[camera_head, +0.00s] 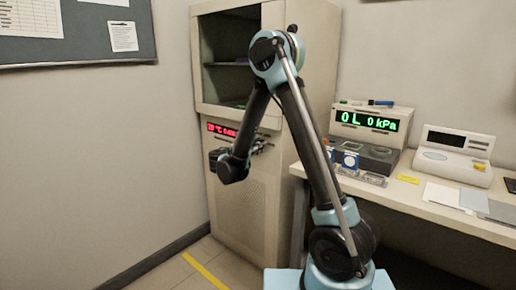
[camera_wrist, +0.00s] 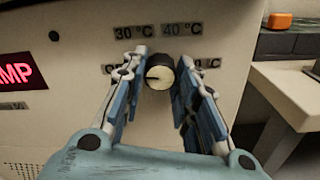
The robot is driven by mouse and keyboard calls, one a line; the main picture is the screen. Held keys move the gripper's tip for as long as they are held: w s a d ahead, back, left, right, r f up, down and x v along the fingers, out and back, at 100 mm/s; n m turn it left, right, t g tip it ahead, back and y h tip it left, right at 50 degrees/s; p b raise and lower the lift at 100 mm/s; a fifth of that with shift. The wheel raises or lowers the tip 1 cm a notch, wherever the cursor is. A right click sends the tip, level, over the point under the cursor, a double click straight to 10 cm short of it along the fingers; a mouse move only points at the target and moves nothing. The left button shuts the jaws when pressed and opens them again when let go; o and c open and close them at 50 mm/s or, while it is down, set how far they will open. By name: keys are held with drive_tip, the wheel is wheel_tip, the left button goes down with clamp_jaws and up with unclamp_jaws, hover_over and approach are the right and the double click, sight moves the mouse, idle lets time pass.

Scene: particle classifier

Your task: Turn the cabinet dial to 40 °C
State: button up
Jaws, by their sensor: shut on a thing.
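Lower labels on both sides are partly hidden by my fingers. My gripper (camera_wrist: 158,66) has its blue-padded fingers on either side of the dial, shut on it. In the head view my gripper (camera_head: 262,146) is at the cabinet (camera_head: 240,200) front; the dial cannot be made out there.
A red display (camera_wrist: 16,74) lies left of the dial. The cabinet's upper compartment (camera_head: 228,50) is open. A bench (camera_head: 440,215) on the right carries a device with a green "0 L 0 kPa" display (camera_head: 368,121) and a white instrument (camera_head: 452,155). Floor at left is clear.

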drive_tip(key=m, duration=1.1)
drive_tip(key=shift+m, duration=0.3)
drive_tip(key=m, duration=0.5)
drive_tip(key=shift+m, duration=0.3)
drive_tip(key=m, duration=0.4)
drive_tip(key=shift+m, duration=0.4)
drive_tip(key=o, duration=1.1)
drive_tip(key=shift+c, duration=0.2)
drive_tip(key=shift+s+a, duration=0.1)
